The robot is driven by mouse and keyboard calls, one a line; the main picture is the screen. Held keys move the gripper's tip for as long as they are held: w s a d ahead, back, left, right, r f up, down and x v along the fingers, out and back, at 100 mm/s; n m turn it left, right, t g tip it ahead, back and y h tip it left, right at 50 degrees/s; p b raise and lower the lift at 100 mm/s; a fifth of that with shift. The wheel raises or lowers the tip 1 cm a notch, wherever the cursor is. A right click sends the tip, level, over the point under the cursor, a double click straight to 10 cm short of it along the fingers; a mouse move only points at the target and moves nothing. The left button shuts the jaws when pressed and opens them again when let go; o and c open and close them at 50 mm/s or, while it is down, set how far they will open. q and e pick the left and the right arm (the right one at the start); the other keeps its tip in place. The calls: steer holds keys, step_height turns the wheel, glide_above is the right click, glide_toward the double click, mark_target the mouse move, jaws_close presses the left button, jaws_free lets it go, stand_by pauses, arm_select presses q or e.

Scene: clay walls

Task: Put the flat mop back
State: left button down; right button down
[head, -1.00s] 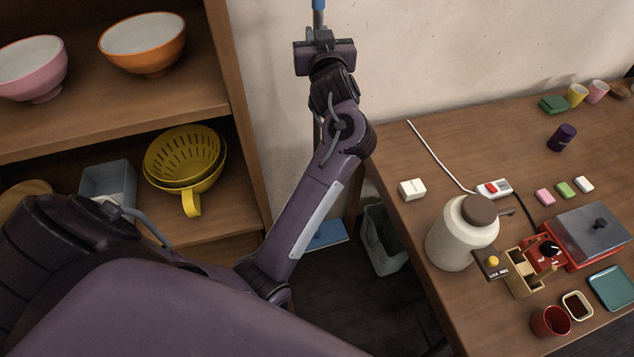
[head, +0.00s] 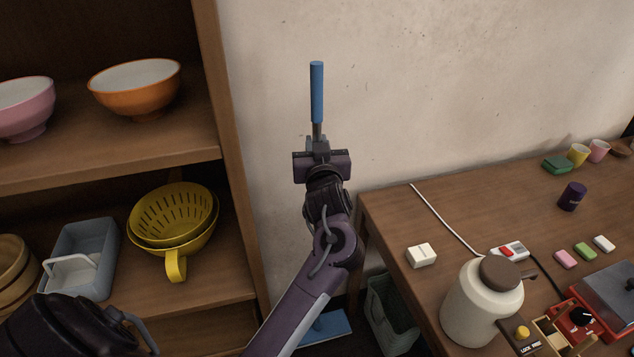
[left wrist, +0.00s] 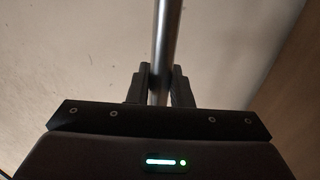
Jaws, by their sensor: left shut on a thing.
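The flat mop stands upright against the wall between the shelf and the table. Its blue handle grip (head: 317,92) rises above my left gripper (head: 318,143), and its blue flat head (head: 326,328) shows low down near the floor, partly hidden by my arm. My left gripper is shut on the mop's pole. In the left wrist view the grey metal pole (left wrist: 164,50) runs up between the two dark fingers (left wrist: 160,88). My right gripper is not in view.
A wooden shelf (head: 232,150) with bowls, a yellow colander (head: 172,218) and a grey bin (head: 85,258) stands on the left. A wooden table (head: 480,210) with a cream jar (head: 482,305) and small items is on the right. A grey-green basket (head: 390,315) sits beside the table leg.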

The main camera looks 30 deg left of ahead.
arm_select(q)
step_height(320, 180, down, 9)
stand_by(0.5)
steer(key=c, duration=1.3)
jaws_free()
steer(key=shift+s+f, duration=0.1)
steer(key=shift+f, duration=0.05)
